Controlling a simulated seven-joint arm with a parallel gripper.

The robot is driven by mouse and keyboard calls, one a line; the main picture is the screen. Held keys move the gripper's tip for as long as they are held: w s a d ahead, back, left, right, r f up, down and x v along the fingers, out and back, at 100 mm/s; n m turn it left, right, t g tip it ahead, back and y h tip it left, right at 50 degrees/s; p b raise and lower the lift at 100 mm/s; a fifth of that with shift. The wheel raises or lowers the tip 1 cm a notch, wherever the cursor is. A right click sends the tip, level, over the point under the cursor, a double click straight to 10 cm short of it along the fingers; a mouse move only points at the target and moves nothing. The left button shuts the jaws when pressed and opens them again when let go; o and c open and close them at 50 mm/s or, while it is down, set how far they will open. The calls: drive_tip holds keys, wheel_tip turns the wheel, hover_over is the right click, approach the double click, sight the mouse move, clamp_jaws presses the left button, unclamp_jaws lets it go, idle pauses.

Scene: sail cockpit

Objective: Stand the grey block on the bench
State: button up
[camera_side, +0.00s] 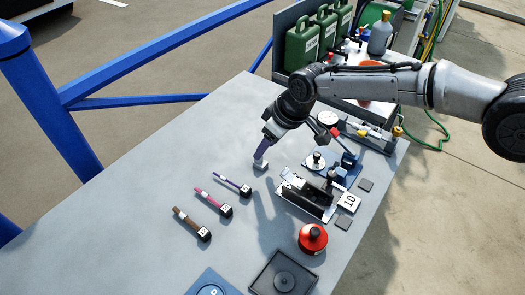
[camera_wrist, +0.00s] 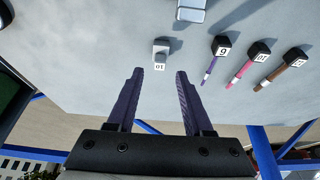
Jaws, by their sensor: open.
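The small grey block (camera_side: 260,164) is on the bench (camera_side: 150,180) directly below my gripper (camera_side: 264,153) in the side view. My purple fingers are open, with one on each side of the gap and nothing held. The fingers partly hide the block in the side view. I cannot tell whether the block is lying down or upright.
Three dark-headed tools with purple (camera_side: 234,184), pink (camera_side: 214,202) and brown (camera_side: 193,223) handles lie to the left. A metal fixture (camera_side: 306,195) stands close on the right. A red round pot (camera_side: 312,238) is nearer the front. The bench's left part is clear.

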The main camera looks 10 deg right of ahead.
drive_tip(key=v, duration=0.8)
drive_tip(key=s+d+r+m, duration=0.1)
drive_tip(key=s+d+r, duration=0.25)
drive_tip(key=d, duration=0.45)
drive_tip(key=s+d+r+m+t+h, duration=0.1)
drive_tip(key=s+d+r+m, duration=0.15)
drive_tip(key=d+r, duration=0.45)
drive_tip(key=s+d+r+m, duration=0.1)
drive_tip(key=s+d+r, duration=0.25)
drive_tip(key=d, duration=0.65)
drive_tip(key=s+d+f+m, duration=0.1)
drive_tip(key=s+d+f, duration=0.1)
drive_tip(key=s+d, duration=0.2)
drive_tip(key=s+d+f+m+t+h, duration=0.1)
drive_tip(key=s+d, duration=0.4)
drive_tip(key=s, duration=0.6)
drive_tip(key=s+d+f+m+h, duration=0.1)
drive_tip(key=s+d+f+m, duration=0.1)
drive_tip(key=s+d, duration=0.3)
drive_tip(key=s+f, duration=0.1)
drive_tip(key=s, duration=0.2)
drive_tip(key=shift+f, duration=0.2)
